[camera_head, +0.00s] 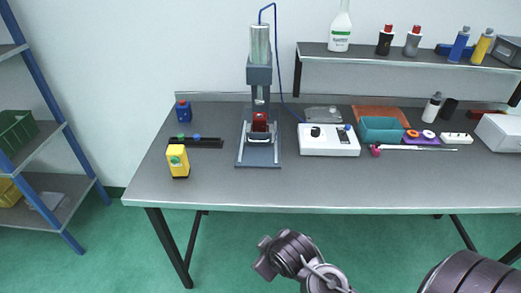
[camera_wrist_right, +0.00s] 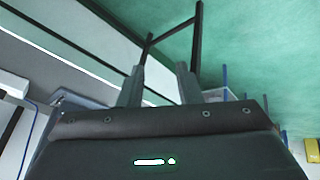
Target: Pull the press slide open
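The press (camera_head: 260,68) stands upright on the workbench, left of its middle, with a blue hose rising from its top. A red part (camera_head: 260,121) sits low between its columns. In front of it, the slide with a pale handle bar (camera_head: 262,141) lies at the base; how far it is drawn out is hard to tell. My right gripper (camera_wrist_right: 160,77) shows in the right wrist view with its two fingers apart and nothing between them. In the head view an arm of mine is below the bench's front edge, well apart from the press. My left gripper is not in view.
The grey workbench (camera_head: 330,188) has bare room along its front. A wall shelf (camera_head: 370,56) holds bottles. A blue-framed rack (camera_head: 75,180) is at far left.

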